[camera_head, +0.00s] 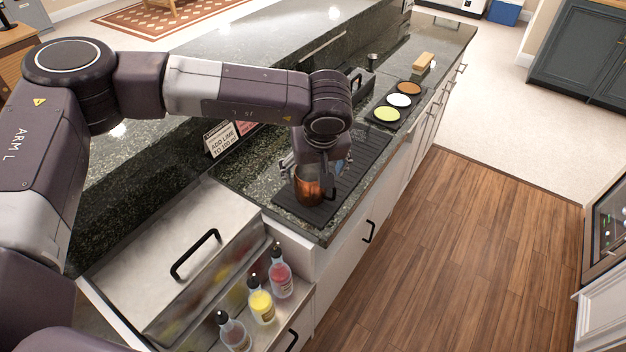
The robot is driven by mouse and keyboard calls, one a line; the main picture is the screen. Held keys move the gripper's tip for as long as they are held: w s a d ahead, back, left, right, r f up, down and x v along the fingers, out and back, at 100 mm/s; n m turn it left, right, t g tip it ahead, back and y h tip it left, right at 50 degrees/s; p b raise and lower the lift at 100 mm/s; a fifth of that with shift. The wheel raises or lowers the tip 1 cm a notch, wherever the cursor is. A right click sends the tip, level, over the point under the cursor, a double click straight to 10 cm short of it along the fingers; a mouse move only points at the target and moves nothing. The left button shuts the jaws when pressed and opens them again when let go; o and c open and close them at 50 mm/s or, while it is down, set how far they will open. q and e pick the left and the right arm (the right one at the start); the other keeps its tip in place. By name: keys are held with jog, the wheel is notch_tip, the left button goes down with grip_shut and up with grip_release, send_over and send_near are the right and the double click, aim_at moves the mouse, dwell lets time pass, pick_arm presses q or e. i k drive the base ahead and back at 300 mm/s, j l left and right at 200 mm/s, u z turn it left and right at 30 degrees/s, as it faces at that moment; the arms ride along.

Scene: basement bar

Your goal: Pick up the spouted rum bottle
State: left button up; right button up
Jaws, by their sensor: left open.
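My left gripper (316,172) is open and points down at a copper mug (309,192) with a dark handle. The gripper covers the top of the mug, and I cannot tell whether its fingers straddle the rim or stay above it. The mug stands on a black bar mat (341,187). Several bottles stand in a steel rail at the bottom: a red one (280,277), a yellow one (262,307) and a brownish one (234,334). I cannot read their labels, so I cannot tell if any is the rum bottle. My right gripper is not in view.
A steel lidded bin (175,255) with a black handle lies left of the bottles. A black tray (416,92) of coloured rimming dishes, a tan block (423,62) and a dark caddy (352,85) stand farther back. A lime sign (221,138) stands behind the mat. The wooden floor (470,240) is clear.

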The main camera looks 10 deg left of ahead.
aim_at(233, 334)
jog(key=k+l, duration=0.15)
jog(key=k, duration=0.35)
jog(key=k+l, duration=0.1)
jog(key=k, duration=0.4)
